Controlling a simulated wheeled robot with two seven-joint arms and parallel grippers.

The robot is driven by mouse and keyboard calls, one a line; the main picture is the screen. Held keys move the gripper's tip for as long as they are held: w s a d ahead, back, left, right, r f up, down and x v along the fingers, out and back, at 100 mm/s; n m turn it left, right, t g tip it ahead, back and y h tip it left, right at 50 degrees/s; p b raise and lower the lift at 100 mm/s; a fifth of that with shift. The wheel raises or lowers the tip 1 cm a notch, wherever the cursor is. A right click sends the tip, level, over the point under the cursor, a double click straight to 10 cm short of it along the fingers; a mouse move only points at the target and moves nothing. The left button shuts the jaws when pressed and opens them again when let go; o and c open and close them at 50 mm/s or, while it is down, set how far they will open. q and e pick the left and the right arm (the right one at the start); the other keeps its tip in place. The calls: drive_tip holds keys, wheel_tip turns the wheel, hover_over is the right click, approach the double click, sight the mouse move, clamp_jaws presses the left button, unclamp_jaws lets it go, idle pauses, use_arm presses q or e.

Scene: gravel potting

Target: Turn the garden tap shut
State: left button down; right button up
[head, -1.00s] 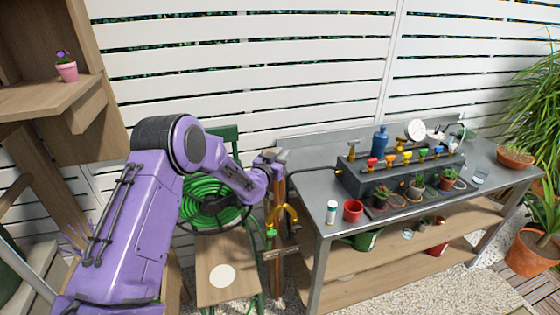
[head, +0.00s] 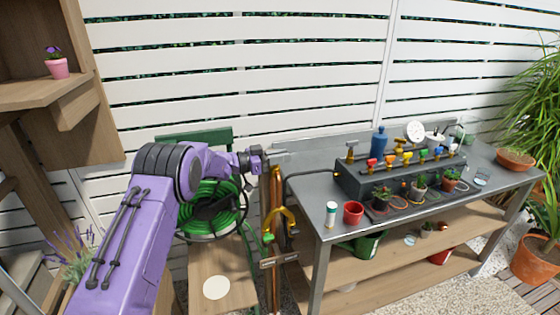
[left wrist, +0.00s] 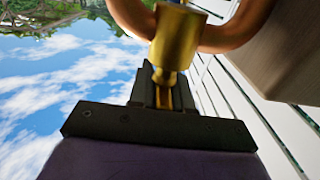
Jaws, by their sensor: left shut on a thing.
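My left gripper (head: 276,158) is at the top of the upright post with the copper pipe (head: 277,185), left of the metal bench. In the left wrist view my left gripper (left wrist: 163,88) has its dark jaws closed on a narrow brass part of the garden tap. The tap's round brass body (left wrist: 176,42) stands just beyond the jaws, with a curved copper pipe (left wrist: 222,38) behind it. In the head view the gripper hides the tap's top, so I cannot tell the handle's angle. My right gripper is not in view.
A green hose reel (head: 212,208) hangs behind my left arm. The metal bench (head: 300,180) stands close on the right, with a red cup (head: 353,212) and a dark manifold (head: 350,180) with coloured valves. A yellow curved piece (head: 289,220) sits low on the post.

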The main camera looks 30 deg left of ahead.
use_arm(q)
drive_tip(key=shift+r+m, duration=0.2)
drive_tip(key=shift+m, duration=0.1)
drive_tip(key=c, duration=1.1)
unclamp_jaws()
drive_tip(key=shift+c, duration=0.2)
drive_tip(key=shift+f, duration=0.1)
drive_tip(key=b+v, duration=0.3)
drive_tip(key=v, duration=0.7)
drive_tip(key=shift+a, duration=0.3)
